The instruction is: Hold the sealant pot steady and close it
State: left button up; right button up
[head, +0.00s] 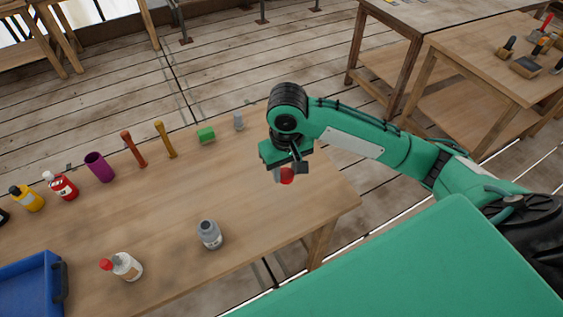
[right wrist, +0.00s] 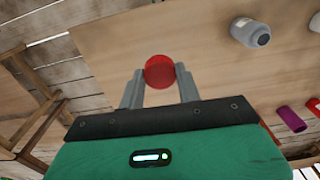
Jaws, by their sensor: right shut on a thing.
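A grey pot (head: 210,236) with a pale label stands upright on the wooden table, near its front edge. Its neck shows no lid. It also appears in the right wrist view (right wrist: 249,32). My right gripper (head: 288,172) is shut on a round red lid (head: 287,176), held above the right end of the table, up and to the right of the pot. In the right wrist view the red lid (right wrist: 159,71) sits between both fingers. The lid and pot are apart. My left gripper is not in view.
A white bottle with a red cap (head: 127,266) and a blue crate (head: 32,283) are at the left front. A purple cup (head: 99,167), a green block (head: 206,135) and a small grey bottle (head: 238,121) stand along the back. The table around the pot is clear.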

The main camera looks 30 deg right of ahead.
aim_at(209, 230)
jog(key=u, duration=1.25)
jog(key=k+l, duration=0.15)
jog(key=l, duration=0.2)
jog(key=k+l, duration=0.2)
jog(key=l, duration=0.2)
jog(key=k+l, duration=0.15)
jog(key=l, duration=0.2)
jog(key=k+l, duration=0.15)
jog(key=l, duration=0.25)
